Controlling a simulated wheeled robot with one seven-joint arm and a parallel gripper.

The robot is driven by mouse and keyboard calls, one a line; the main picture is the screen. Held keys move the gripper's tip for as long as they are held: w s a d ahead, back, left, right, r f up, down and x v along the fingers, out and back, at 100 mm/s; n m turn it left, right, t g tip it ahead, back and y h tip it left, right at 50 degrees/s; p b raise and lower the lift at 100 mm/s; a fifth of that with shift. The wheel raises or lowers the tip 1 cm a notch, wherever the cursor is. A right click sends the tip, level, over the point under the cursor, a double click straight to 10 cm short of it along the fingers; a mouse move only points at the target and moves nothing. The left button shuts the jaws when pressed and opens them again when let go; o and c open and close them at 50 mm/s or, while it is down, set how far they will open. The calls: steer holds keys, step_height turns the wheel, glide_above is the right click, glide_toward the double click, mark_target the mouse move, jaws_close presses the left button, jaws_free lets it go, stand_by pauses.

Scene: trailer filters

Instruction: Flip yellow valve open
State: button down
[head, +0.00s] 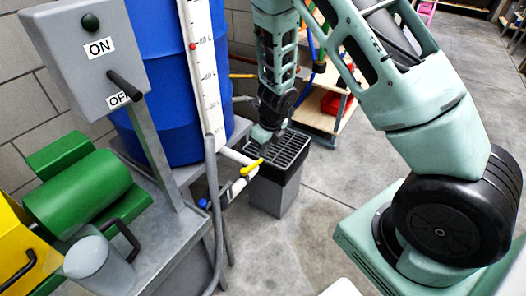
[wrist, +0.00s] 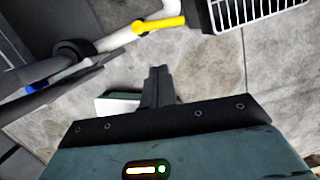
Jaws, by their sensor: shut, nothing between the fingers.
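The yellow valve handle (head: 251,167) sits on a white pipe (head: 238,184) at the lower end of the white gauge column. In the wrist view the yellow handle (wrist: 158,24) is at the top centre, on the white pipe (wrist: 112,40). My gripper (wrist: 158,72) is shut and empty, its fingers together and pointing toward the handle, with a visible gap in the picture between the fingertips and the handle. In the head view my gripper (head: 262,140) hangs just above and beside the handle; its fingertips are hard to make out there.
A grey bin with a black grate (head: 288,150) stands right beside the pipe. A blue barrel (head: 170,75) is behind the gauge (head: 205,80). A grey ON/OFF box (head: 90,50), a green motor (head: 85,195) and a jug (head: 100,265) are at left.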

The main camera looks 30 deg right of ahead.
steer(key=shift+s+r+p, duration=0.25)
steer(key=shift+r+p, duration=0.05)
steer(key=shift+r, duration=0.85)
steer(key=s+a+r+m+t, duration=0.2)
steer(key=s+a+r+m, duration=0.1)
steer(key=a+r+m, duration=1.05)
steer(key=s+a+r+m+g, duration=0.1)
steer(key=s+a+r+m, duration=0.1)
steer(key=s+m, duration=0.5)
steer(key=s+a+r+m+g, duration=0.2)
steer(key=s+m, duration=0.3)
steer(key=s, duration=0.4)
steer(key=s+a+r+m+g, duration=0.1)
steer(key=s+a+r+m, duration=0.15)
steer(key=s+m, duration=0.45)
step_height(320, 180, up, 16)
steer(key=s+p, duration=0.1)
steer(key=p, duration=1.4)
steer(key=shift+f+n, duration=0.2)
steer(key=shift+n, duration=0.25)
